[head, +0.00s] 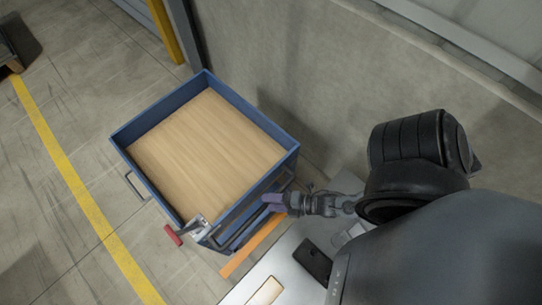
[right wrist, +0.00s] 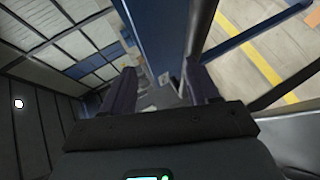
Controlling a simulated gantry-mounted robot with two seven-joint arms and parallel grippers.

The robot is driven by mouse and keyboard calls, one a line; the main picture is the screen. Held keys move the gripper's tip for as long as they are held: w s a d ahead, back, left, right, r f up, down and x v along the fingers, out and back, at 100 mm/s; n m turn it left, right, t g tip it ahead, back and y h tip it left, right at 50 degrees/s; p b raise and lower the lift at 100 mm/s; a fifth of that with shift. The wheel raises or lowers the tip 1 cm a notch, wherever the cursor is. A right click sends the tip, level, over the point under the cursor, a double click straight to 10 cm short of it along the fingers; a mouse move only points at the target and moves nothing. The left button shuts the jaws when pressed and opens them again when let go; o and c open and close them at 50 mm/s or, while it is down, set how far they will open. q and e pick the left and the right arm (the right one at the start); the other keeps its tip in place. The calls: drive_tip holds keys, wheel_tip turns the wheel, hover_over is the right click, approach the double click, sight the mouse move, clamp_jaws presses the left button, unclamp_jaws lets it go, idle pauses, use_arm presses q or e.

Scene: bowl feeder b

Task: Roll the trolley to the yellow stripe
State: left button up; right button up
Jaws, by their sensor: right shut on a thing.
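The trolley (head: 205,150) is a blue, box-like cart with a pale wooden deck, standing in the middle of the head view. A red-gripped lever (head: 172,235) sits at its front corner. My right gripper (head: 272,202) is shut on the trolley's handle bar (head: 240,222) at the near right side. In the right wrist view, the two dark fingers (right wrist: 163,92) flank part of the trolley's blue frame (right wrist: 155,35); the exact contact is hard to see. The yellow stripe (head: 75,180) runs along the floor left of the trolley, apart from it. My left gripper is out of view.
A grey wall (head: 300,60) rises behind and right of the trolley. A yellow post (head: 165,30) stands beyond its far corner. An orange strip (head: 253,245) lies by its near side. Bare floor lies between trolley and stripe. A dark object (head: 12,60) sits at the far left.

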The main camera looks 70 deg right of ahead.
drive_tip(key=s+r+p, duration=0.1)
drive_tip(key=s+p, duration=0.3)
drive_tip(key=s, duration=0.7)
drive_tip(key=shift+s+a+r+p, duration=0.25)
drive_tip(key=shift+s+p, duration=0.05)
idle(0.5)
drive_tip(key=shift+p, duration=0.35)
drive_tip(key=shift+w, duration=0.1)
idle(0.4)
